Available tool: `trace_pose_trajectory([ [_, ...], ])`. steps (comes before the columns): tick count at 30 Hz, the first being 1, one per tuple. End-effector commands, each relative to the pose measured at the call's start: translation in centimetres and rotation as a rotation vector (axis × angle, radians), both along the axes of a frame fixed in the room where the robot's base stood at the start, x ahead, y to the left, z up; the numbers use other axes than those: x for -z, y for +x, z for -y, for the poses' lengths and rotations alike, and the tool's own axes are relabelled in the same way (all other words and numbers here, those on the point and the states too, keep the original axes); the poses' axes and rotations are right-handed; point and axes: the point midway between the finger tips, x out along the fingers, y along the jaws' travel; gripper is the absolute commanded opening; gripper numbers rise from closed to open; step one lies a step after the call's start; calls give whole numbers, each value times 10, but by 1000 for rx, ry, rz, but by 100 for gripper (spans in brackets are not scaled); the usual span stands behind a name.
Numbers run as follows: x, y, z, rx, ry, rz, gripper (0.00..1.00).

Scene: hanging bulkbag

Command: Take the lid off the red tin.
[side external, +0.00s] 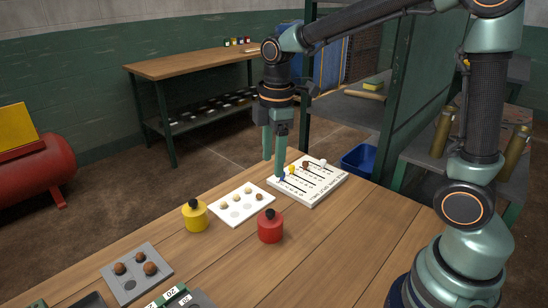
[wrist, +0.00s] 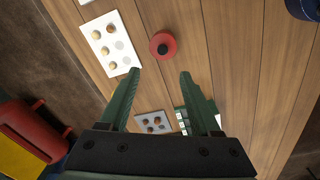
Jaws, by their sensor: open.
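The red tin (side external: 271,230) stands upright on the wooden bench, with its lid on and a black knob (side external: 270,213) on top. In the wrist view the red tin (wrist: 168,40) shows from above, beyond my fingertips. My gripper (side external: 273,167) is open and empty, pointing down above the bench, behind the red tin in the side view and apart from it. In the wrist view the two green fingers of my gripper (wrist: 159,73) are spread wide with nothing between the tips.
A yellow tin (side external: 194,217) with a black knob stands left of the red tin. A white tray (side external: 221,208) with several small round pieces and a white slider board (side external: 328,188) lie behind. A grey tray (side external: 160,279) lies front left. Bare bench lies right of the red tin.

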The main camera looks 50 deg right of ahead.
Motion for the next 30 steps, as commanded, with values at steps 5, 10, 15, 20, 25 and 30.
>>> trace_pose_trajectory([
  [5, 15, 10, -4, -135, -8, -51, 64],
  [10, 32, 11, -5, -159, -9, -62, 64],
  [15, 62, 10, -5, -157, -9, -63, 64],
  [20, 81, 10, -5, -156, -8, -59, 64],
  [25, 90, 9, -6, -156, -9, -58, 64],
  [30, 114, 4, -8, -156, -9, -61, 64],
])
